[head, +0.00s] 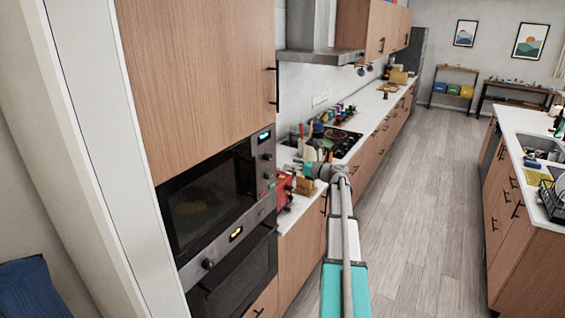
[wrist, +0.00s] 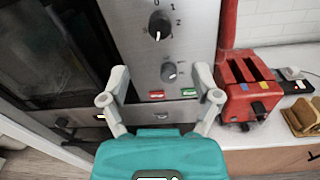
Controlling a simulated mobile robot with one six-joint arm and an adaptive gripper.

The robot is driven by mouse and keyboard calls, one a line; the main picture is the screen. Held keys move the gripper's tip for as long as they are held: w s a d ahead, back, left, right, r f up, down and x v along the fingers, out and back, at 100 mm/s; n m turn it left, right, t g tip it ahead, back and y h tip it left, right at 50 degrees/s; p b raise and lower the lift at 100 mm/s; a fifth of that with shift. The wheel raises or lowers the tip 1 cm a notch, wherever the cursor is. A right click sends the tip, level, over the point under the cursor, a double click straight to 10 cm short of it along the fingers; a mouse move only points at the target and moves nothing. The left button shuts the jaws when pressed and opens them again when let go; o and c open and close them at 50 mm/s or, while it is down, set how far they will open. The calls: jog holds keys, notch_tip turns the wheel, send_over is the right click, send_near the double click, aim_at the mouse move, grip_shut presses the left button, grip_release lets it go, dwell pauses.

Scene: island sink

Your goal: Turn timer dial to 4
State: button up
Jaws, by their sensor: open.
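The microwave's control panel (wrist: 195,30) fills the upper middle of the wrist view. Its upper black dial (wrist: 159,25) has numbers around it, with 0, 1 and 2 readable; a white mark shows near its lower edge. A second dial (wrist: 169,71) sits below it, with no readable numbers. In the head view, the upper dial (head: 267,156) is on the microwave's right side. My gripper (wrist: 161,72) is open and empty. Its fingers spread either side of the lower dial in the picture, below the upper dial; I see no contact.
Red and green buttons (wrist: 171,94) lie below the dials. An oven (head: 235,270) is below the microwave. The floor aisle (head: 430,210) is clear.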

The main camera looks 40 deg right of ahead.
jog(key=shift+v, duration=1.35)
